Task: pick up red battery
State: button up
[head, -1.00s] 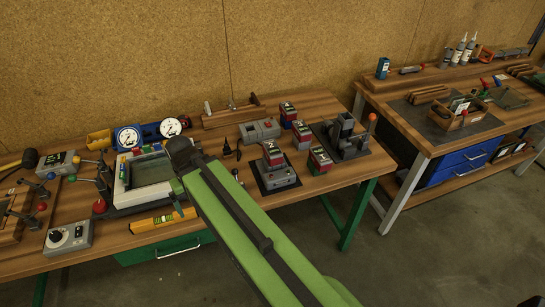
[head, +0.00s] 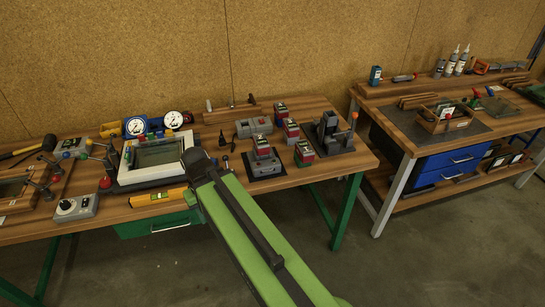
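Several dark batteries with red sides and dark labelled tops are on the right half of the main bench. One battery (head: 262,147) sits on a grey charger-like base (head: 266,169). Another battery (head: 304,153) stands to its right, on the bench. Two more, a middle battery (head: 291,130) and a back battery (head: 281,112), stand behind. I cannot tell which one the task names. My green arm reaches in from the bottom, its dark end left of the batteries and in front of the glass frame (head: 127,178). My gripper's fingers are hidden, and no battery is seen held.
A grey box (head: 253,127) lies left of the batteries. A grey fixture with an orange-knobbed lever (head: 333,135) stands to their right. A yellow level (head: 157,197) lies at the front edge. Two gauges (head: 135,126) stand behind the frame. A second bench (head: 420,140) stands right, across a floor gap.

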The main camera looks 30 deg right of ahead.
aim_at(261, 145)
jog(key=u, duration=0.05)
jog(key=i, duration=1.05)
jog(key=u, duration=0.55)
